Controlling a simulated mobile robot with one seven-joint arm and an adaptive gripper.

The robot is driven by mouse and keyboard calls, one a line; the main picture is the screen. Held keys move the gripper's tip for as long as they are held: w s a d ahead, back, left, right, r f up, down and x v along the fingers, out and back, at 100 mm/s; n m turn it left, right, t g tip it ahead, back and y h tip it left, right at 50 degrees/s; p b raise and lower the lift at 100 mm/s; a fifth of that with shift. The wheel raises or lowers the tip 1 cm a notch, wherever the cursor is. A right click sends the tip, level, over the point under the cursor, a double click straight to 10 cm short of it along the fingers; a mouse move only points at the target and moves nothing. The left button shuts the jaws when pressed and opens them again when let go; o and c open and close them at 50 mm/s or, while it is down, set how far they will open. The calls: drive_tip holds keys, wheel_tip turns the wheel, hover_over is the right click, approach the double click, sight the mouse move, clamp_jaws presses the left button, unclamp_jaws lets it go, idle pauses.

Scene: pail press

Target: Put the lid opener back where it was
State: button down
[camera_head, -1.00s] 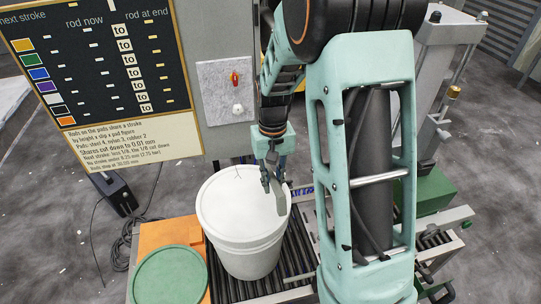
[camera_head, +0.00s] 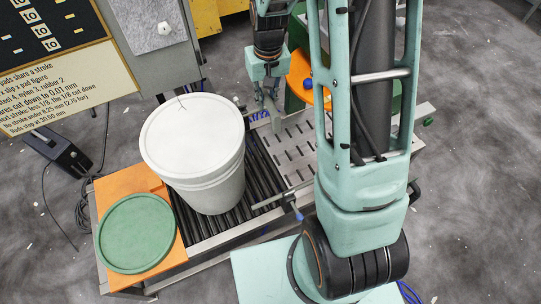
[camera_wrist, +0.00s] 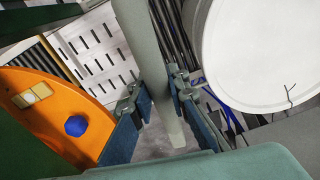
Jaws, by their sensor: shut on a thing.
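The lid opener (camera_wrist: 150,70) is a long grey bar clamped between the fingers of my gripper (camera_wrist: 155,95) in the wrist view. In the head view, my gripper (camera_head: 267,94) points down with the lid opener (camera_head: 277,120) hanging below it. They are behind and to the right of the white pail (camera_head: 205,150), apart from it, near the slotted metal plate (camera_head: 290,150). The pail stands upright on the rollers with a white lid on. Whether the lid opener touches the plate is hard to tell.
A green disc (camera_head: 137,233) lies on an orange platform (camera_head: 172,262) left of the pail. An orange piece with a blue knob (camera_head: 308,84) stands close to the right of my gripper. Rollers (camera_head: 262,180) run between pail and plate. A sign board (camera_head: 60,70) stands at left.

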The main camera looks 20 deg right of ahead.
drive_tip(key=w+f+b, duration=0.3)
drive_tip(key=f+b, duration=0.6)
drive_tip(key=f, duration=0.5)
drive_tip(key=w+f+n+t+b, duration=0.1)
drive_tip(key=w+f+b, duration=0.3)
drive_tip(key=f+b, duration=0.5)
drive_tip(key=w+f+t+b, duration=0.1)
drive_tip(key=w+f+b, duration=0.3)
drive_tip(key=f+b, duration=0.5)
wheel_tip(320, 180, down, 11)
drive_tip(key=shift+d+r+n, duration=0.1)
drive_tip(key=shift+d+n, duration=0.05)
drive_tip(key=shift+n, duration=0.15)
drive_tip(key=c, duration=2.3)
unclamp_jaws()
drive_tip(key=shift+f, duration=0.2)
drive_tip(key=o, duration=0.5)
drive_tip(key=shift+c, duration=0.2)
drive_tip(key=shift+r, duration=0.1)
